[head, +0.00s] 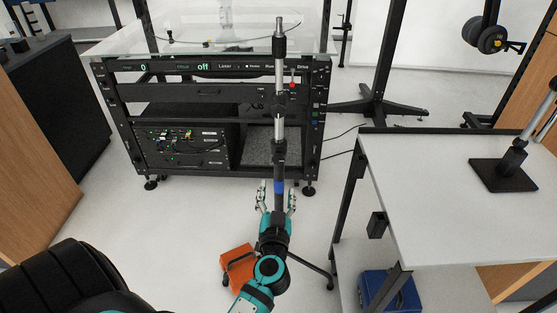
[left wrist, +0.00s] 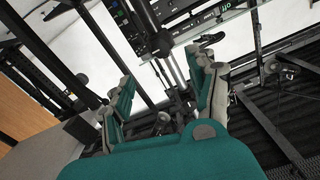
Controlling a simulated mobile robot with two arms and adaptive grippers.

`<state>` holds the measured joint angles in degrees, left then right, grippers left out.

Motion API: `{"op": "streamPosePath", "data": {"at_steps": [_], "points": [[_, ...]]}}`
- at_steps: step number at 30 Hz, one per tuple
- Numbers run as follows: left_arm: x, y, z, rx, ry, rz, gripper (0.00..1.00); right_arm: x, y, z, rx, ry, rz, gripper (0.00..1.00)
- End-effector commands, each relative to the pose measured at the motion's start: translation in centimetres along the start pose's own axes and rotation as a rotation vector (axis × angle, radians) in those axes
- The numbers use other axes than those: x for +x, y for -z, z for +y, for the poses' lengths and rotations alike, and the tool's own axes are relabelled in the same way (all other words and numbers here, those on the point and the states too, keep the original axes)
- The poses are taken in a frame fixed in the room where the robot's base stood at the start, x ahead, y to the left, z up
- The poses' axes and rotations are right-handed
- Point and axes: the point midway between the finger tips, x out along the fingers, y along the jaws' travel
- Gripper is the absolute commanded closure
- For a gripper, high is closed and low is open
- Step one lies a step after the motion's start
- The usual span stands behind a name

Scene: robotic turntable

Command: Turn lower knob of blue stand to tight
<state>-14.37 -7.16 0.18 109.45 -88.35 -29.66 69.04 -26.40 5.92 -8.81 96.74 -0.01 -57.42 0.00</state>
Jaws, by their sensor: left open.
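The stand is a slim upright pole (head: 280,130) of silver and black sections with a blue band (head: 279,186) low on it. Black tripod legs (head: 312,265) spread near the floor. My left gripper (head: 277,198) is open, its two fingers on either side of the pole's line just below the blue band. In the left wrist view the open fingers (left wrist: 165,100) frame a pole (left wrist: 174,70) with a dark knob-like part (left wrist: 161,43) beyond the fingertips. I cannot make out the lower knob or any contact with it. My right gripper is not in view.
A black equipment rack (head: 210,95) with a clear top stands behind the pole. A white-topped table (head: 455,190) is at right, with a blue box (head: 386,290) beneath. An orange object (head: 238,268) lies on the floor left of my arm. Floor between rack and table is narrow.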

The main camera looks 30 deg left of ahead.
Motion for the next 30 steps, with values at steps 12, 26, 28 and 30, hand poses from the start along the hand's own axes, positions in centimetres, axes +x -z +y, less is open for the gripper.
{"op": "streamPosePath", "data": {"at_steps": [12,26,28,30], "points": [[9.1,0.2,-0.1,0.002,0.001,0.001,0.41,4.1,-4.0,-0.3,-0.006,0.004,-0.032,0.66],[12.3,0.0,0.0,0.001,0.000,-0.001,0.41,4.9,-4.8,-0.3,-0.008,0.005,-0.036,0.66],[12.2,0.0,0.0,0.001,0.000,-0.001,0.41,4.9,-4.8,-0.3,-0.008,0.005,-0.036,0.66],[12.2,0.0,0.0,0.001,0.000,-0.001,0.41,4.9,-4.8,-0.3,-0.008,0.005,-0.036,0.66]]}}
